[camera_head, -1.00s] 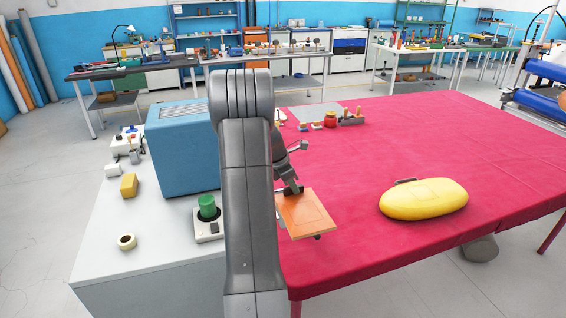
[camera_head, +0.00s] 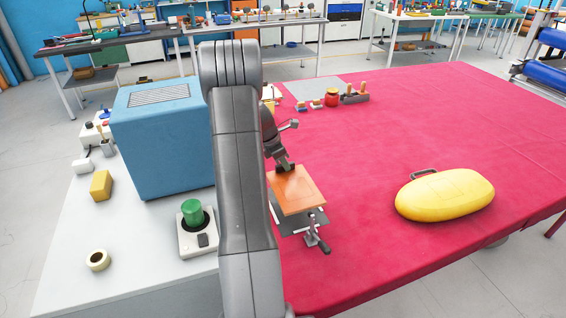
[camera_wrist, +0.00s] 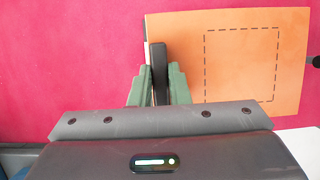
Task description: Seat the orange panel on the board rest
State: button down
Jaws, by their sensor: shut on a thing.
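The orange panel (camera_head: 298,190) is a thin flat board, held level or nearly so above the red table near its left front edge. In the wrist view the panel (camera_wrist: 285,100) shows a dashed square and extends right from the jaws. My gripper (camera_head: 286,167) is shut on its far edge in the head view; green-backed fingers (camera_wrist: 160,75) pinch the panel's left part in the wrist view. A grey plate with a clamp-like lever (camera_head: 314,237), apparently the board rest, lies under and in front of the panel. The panel hides much of it; I cannot tell whether they touch.
A blue box (camera_head: 163,140) and a green-topped device (camera_head: 195,225) stand left of my arm. A red jar (camera_head: 332,97) and small tools stand at the back. The middle cloth is clear.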

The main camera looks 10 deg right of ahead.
jog(key=shift+w+f, duration=0.15)
jog(key=shift+f, duration=0.15)
notch_tip(320, 180, down, 5)
jog(key=b, duration=0.4)
jog(key=shift+f, duration=0.2)
jog(key=shift+f+b, duration=0.35)
jog(key=shift+f, duration=0.15)
jog(key=shift+d+f, duration=0.1)
jog(key=shift+f, duration=0.45)
dwell(1.7)
jog(key=c, duration=0.8)
grip_release()
jog(key=shift+r, duration=0.1)
